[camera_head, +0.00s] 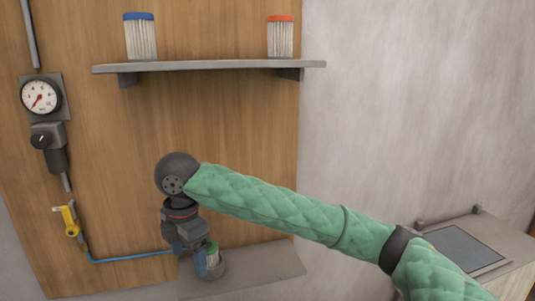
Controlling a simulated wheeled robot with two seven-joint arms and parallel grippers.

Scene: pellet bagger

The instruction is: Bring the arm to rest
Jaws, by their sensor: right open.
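My right arm (285,212), in a green quilted sleeve, comes in from the lower right and reaches across to the wooden panel (215,130). Its dark wrist bends downward, and my right gripper (192,250) hangs open with bluish fingers, just above the lower grey ledge (240,274). A small green-topped piece (212,254) shows right beside the fingers, over a round dark holder (211,270). The wrist and fingers partly hide this spot, and I cannot tell whether they touch it. My left gripper is not in view.
A shelf (205,67) above the arm holds a blue-capped filter (140,38) and a red-capped filter (280,38). At left are a gauge (40,95), a dark regulator (47,137), a yellow valve (70,222) and a blue hose (130,257). A cabinet (470,250) stands at lower right.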

